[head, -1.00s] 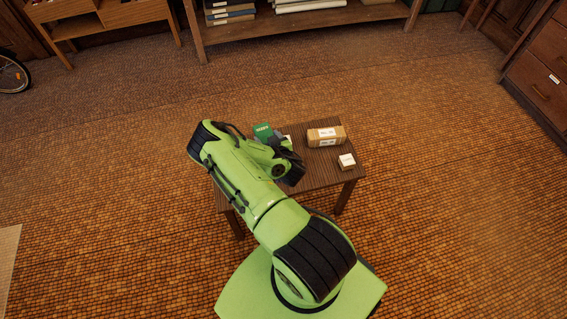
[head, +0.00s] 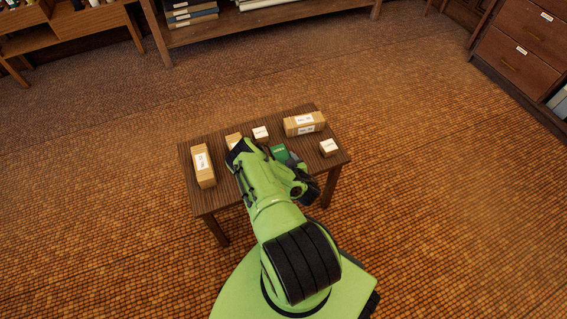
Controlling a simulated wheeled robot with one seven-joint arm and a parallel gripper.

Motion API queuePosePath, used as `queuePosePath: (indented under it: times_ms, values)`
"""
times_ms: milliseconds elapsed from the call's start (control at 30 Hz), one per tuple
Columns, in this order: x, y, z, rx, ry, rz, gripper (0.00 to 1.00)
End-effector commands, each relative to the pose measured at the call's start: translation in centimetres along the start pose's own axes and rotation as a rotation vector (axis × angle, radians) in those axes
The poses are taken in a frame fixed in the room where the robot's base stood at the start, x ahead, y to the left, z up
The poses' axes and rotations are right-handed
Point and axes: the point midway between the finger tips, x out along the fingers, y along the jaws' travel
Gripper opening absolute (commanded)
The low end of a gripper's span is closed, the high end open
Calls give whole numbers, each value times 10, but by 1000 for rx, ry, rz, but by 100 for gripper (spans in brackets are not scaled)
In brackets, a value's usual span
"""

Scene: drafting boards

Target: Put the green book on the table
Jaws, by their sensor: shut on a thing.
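The green book (head: 279,152) shows in the head view just beyond the end of my arm, over the middle right of the small dark wooden table (head: 220,193). Only part of its cover is visible; my arm hides the rest. My gripper (head: 291,163) is shut on the book, with its fingers mostly hidden behind my wrist. I cannot tell whether the book touches the tabletop.
On the table are a long cardboard box (head: 203,168) at the left, a box (head: 233,140) partly behind my arm, a small box (head: 260,133), a long box (head: 304,124) at the back right and a small box (head: 328,147) at the right edge. Drawers stand far right.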

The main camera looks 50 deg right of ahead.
Motion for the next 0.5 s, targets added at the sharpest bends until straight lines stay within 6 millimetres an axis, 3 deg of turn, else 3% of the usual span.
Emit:
queuePosePath:
  times_ms: [267,300,433,500]
  values:
    - [1,0,0,0,1,0,33]
    - [1,0,0,0,1,0,70]
    - [0,0,0,0,0,0,90]
    - [0,0,0,0,0,0,91]
